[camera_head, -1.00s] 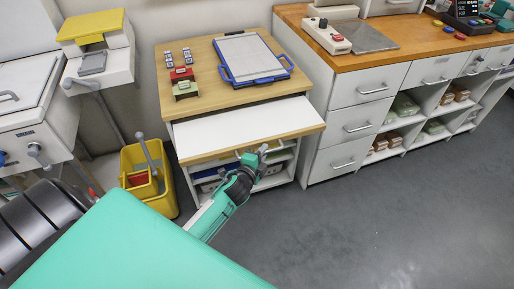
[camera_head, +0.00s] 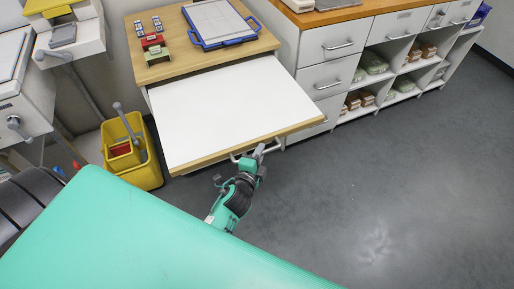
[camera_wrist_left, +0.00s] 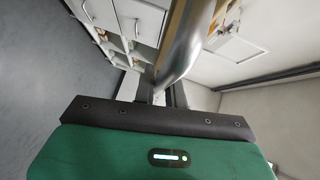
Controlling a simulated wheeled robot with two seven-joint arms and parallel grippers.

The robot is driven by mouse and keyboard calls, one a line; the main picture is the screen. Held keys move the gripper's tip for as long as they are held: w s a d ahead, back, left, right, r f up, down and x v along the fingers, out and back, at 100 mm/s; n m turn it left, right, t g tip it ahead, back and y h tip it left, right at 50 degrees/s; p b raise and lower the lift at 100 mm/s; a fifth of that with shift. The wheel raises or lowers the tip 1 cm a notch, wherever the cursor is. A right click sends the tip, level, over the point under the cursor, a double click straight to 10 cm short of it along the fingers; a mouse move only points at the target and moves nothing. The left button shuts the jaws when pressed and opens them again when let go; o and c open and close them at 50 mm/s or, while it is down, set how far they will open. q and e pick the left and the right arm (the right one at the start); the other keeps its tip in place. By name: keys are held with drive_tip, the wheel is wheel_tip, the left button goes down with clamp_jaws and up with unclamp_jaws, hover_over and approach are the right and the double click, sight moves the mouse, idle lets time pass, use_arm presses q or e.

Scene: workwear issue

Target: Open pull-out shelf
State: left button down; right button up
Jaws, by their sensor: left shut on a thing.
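The pull-out shelf (camera_head: 232,106) is a white board with a wooden front edge, drawn far out from under the wooden top of a small cabinet. Its metal handle (camera_head: 242,155) is under the front edge. My left gripper (camera_head: 258,154) is shut on the handle at the front edge. In the left wrist view the handle (camera_wrist_left: 182,45) is a large metal bar running down between the gripper's dark fingers (camera_wrist_left: 160,92). My right gripper does not show.
A yellow bucket (camera_head: 144,172) stands left of the shelf. White drawers (camera_head: 325,85) stand to the right. The grey floor (camera_head: 400,170) in front is clear.

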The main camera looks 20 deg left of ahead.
use_arm(q)
drive_tip(key=c, duration=1.5)
unclamp_jaws()
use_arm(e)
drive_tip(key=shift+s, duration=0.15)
use_arm(q)
drive_tip(key=shift+o, duration=0.2)
drive_tip(key=shift+s, duration=0.1)
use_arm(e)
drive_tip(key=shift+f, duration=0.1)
